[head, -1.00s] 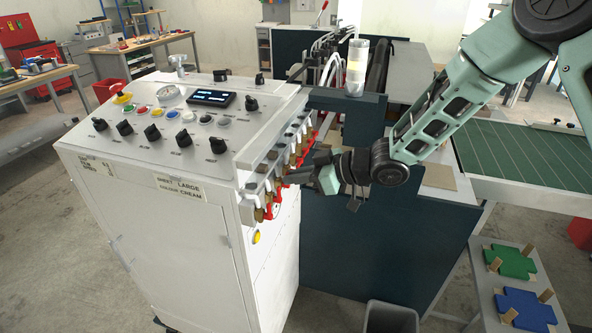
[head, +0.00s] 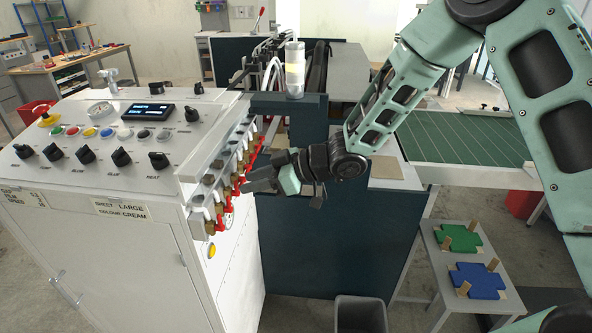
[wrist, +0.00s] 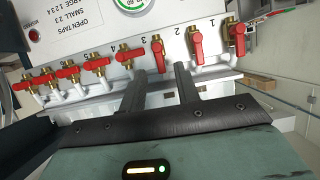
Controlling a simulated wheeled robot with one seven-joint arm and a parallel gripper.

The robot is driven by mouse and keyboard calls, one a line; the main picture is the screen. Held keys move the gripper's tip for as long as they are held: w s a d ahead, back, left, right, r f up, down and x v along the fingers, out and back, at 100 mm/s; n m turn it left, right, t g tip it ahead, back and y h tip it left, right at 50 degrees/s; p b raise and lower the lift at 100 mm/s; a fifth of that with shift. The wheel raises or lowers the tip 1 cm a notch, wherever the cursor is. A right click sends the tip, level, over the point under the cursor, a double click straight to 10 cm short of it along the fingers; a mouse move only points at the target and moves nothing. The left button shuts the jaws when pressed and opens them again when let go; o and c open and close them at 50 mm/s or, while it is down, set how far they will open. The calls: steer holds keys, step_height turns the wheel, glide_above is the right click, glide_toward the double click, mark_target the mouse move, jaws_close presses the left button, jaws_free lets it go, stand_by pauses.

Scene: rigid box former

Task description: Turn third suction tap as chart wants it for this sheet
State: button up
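The suction taps (head: 240,165) are a row of brass valves with red handles on the console's right side. In the wrist view, numbers mark them from 1 at right. The third tap (wrist: 158,55) has its red handle pointing down in the picture, like the handles of tap 1 (wrist: 237,35) and tap 2 (wrist: 197,45). The other handles lie crosswise. My gripper (wrist: 159,70) is open, its fingertips either side of the third handle's lower end; contact is unclear. In the head view my gripper (head: 255,183) is at the taps. The sheet label (head: 121,210) reads LARGE, CREAM.
A tap chart (wrist: 75,25) is partly readable, listing SMALL 2 3 and LARGE 1 2 3 4. A grey bin (head: 360,314) and low table (head: 450,250) stand lower right.

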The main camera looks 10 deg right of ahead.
steer(key=b+v, duration=0.2)
steer(key=v, duration=1.3)
steer(key=shift+a+f+b, duration=0.1)
steer(key=shift+f+b, duration=0.05)
steer(key=shift+b, duration=0.2)
steer(key=s+a+f+m+t+h+b, duration=0.3)
steer(key=f+m+h, duration=0.1)
steer(key=h, duration=0.3)
steer(key=s+f+m+g+h+b, duration=0.1)
steer(key=s+f+g+h, duration=0.1)
steer(key=s, duration=1)
steer(key=s+f+m+g+h+b, duration=0.1)
steer(key=s+g, duration=0.4)
steer(key=s, duration=0.7)
step_height(320, 180, down, 3)
steer(key=shift+s+d+r+g+h+b, duration=0.15)
steer(key=shift+s+r+g+h+b, duration=0.15)
steer(key=shift+h+b, duration=0.55)
